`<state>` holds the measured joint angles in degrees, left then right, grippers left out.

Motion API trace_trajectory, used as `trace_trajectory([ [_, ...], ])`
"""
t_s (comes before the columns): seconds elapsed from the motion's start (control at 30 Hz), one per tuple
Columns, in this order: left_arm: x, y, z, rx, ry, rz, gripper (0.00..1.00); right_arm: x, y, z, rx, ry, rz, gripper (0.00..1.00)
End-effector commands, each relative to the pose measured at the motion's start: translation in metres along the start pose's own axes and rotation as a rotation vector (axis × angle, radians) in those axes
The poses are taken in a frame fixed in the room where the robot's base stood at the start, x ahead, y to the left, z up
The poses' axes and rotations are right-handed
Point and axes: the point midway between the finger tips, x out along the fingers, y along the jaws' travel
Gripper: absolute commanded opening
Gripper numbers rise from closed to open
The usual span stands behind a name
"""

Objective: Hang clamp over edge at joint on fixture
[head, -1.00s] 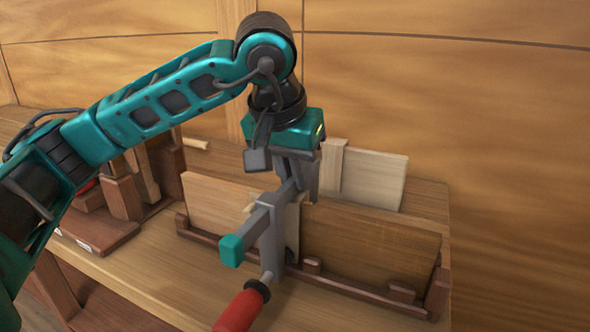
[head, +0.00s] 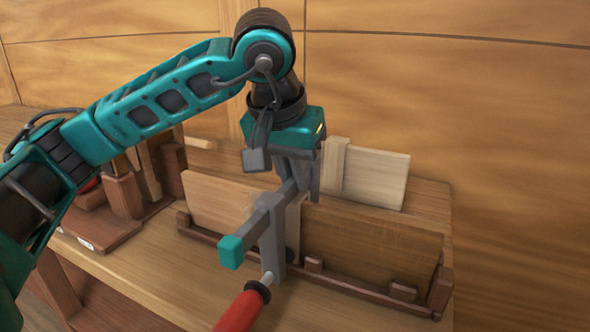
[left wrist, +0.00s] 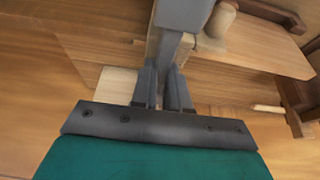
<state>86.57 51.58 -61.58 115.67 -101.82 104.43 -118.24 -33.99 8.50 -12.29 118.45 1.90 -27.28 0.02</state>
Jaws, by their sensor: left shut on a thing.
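The clamp (head: 271,232) is a grey bar clamp with a teal end cap and a red handle that points down toward the front. My left gripper (head: 300,186) is shut on the clamp's bar, and the clamp also shows between the fingers in the left wrist view (left wrist: 183,14). The fixture (head: 333,279) is a dark wooden frame on the bench. It holds two upright boards, a lighter one (head: 217,204) at left and a darker one (head: 370,247) at right. The clamp is at their joint and hides part of it. I cannot tell whether it rests on the edge. My right gripper is not in view.
A pale board with a wooden block (head: 374,178) stands behind the fixture. A dark wooden rack (head: 105,228) with tools is at the left of the bench. The bench front (head: 190,290) is clear. A plank wall (head: 480,100) rises behind.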

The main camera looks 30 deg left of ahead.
Motion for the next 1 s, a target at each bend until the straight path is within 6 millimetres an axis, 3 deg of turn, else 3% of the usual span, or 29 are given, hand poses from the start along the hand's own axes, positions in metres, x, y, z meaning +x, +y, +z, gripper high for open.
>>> trace_trajectory([
  [0.1, 0.001, 0.0, 0.003, 0.002, -0.005, -0.001, 0.0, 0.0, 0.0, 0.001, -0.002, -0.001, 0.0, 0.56],
  [0.13, 0.001, 0.0, 0.003, 0.002, -0.006, -0.001, 0.17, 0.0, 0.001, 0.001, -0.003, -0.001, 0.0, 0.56],
  [0.4, 0.001, 0.0, 0.002, 0.002, -0.005, -0.002, 0.43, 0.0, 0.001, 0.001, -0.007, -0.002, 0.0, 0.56],
  [0.73, -0.003, 0.0, 0.003, 0.002, -0.007, -0.003, 0.44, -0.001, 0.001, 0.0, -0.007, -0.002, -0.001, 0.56],
  [0.87, -0.021, 0.0, 0.001, 0.003, -0.003, -0.001, 0.44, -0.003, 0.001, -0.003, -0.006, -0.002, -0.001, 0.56],
  [1.0, -0.053, 0.0, 0.0, 0.002, 0.002, -0.001, 0.44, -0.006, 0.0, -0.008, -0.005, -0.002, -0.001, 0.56],
])
